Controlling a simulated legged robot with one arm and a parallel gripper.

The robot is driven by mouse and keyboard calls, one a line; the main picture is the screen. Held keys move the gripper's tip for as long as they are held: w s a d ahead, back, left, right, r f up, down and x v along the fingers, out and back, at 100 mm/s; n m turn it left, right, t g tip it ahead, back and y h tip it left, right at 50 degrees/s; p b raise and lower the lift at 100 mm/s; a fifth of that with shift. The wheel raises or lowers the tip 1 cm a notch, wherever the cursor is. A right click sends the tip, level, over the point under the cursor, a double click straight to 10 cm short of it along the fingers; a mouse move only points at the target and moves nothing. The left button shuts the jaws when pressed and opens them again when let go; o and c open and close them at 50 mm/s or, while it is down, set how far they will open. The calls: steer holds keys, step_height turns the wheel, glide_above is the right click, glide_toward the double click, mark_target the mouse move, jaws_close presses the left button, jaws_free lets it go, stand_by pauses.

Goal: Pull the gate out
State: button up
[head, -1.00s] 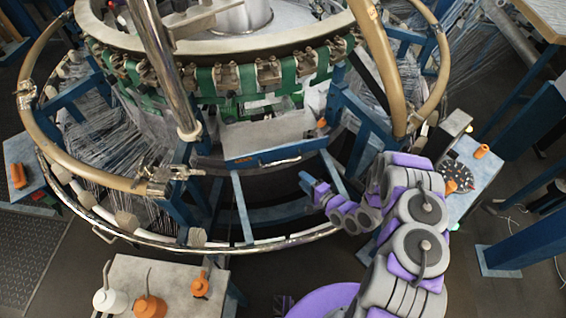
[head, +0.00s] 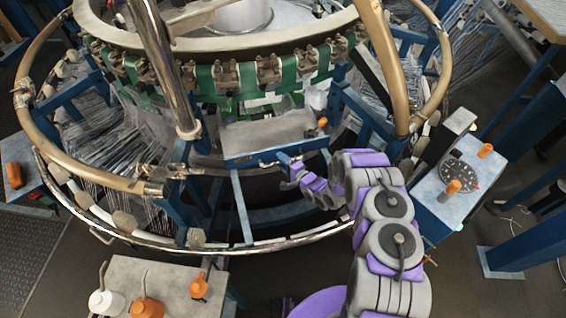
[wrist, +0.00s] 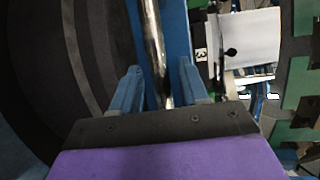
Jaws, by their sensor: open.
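The gate (head: 240,160) is a blue-fronted panel low in the front of the loom, below the green belt. It looks flush with the frame beside it. Its chrome bar handle (wrist: 153,40) runs along the blue front (wrist: 177,30) in the wrist view. My gripper (head: 284,159) is at the right part of the gate front and partly hides the handle. In the wrist view my gripper (wrist: 158,74) is open, with one blue finger on each side of the bar. The near end of the bar is hidden behind the gripper body.
A table with bottles (head: 125,275) stands at the lower left. A blue-sided box with a dial (head: 462,172) stands right of my arm. The floor inside the rail looks clear.

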jaws_close()
stand_by(0.3)
stand_by(0.3)
